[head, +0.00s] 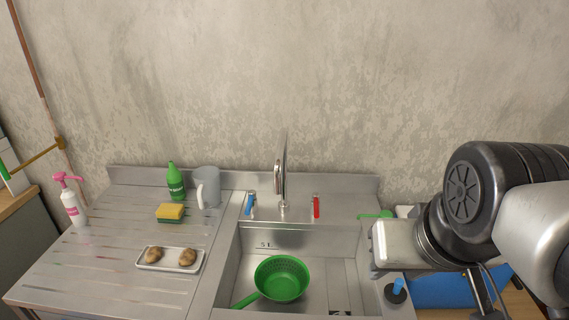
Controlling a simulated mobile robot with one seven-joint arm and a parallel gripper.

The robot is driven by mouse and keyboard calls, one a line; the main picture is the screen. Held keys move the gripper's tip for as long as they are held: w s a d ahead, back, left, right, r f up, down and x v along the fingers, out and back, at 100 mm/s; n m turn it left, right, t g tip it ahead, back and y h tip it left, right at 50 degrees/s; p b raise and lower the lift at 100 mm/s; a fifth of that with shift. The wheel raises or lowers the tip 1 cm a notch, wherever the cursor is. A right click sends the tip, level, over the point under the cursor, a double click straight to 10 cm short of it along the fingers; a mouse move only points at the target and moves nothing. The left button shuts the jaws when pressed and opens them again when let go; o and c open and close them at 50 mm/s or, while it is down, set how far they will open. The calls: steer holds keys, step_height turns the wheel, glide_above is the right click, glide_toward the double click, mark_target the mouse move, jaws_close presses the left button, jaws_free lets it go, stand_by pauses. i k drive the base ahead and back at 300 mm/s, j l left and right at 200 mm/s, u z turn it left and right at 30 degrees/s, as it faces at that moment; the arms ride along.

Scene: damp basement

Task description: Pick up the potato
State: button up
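Two brown potatoes lie apart on a small white rectangular tray on the ribbed steel drainboard, in the head view. The left potato (154,254) is near the tray's left end, and the right potato (187,257) is towards its right end. The white tray (143,264) rests flat, left of the sink. My arm comes in at the right side of the picture, over the sink's right edge, well away from the potatoes. No gripper fingers can be made out in this view.
A sink with a green colander (281,279) lies right of the tray. A yellow-green sponge (170,213), green bottle (176,182) and grey jug (208,188) stand behind it. A pink-topped pump bottle (71,202) is at left. The faucet (281,185) rises behind the sink.

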mark_target(187, 258)
steer(key=k+j, duration=0.65)
steer(key=j, duration=0.15)
steer(key=i+j, duration=0.1)
steer(key=j, duration=0.45)
steer(key=i+j, duration=0.1)
steer(key=j, duration=0.5)
steer(key=i+j, duration=0.45)
steer(key=i, duration=0.05)
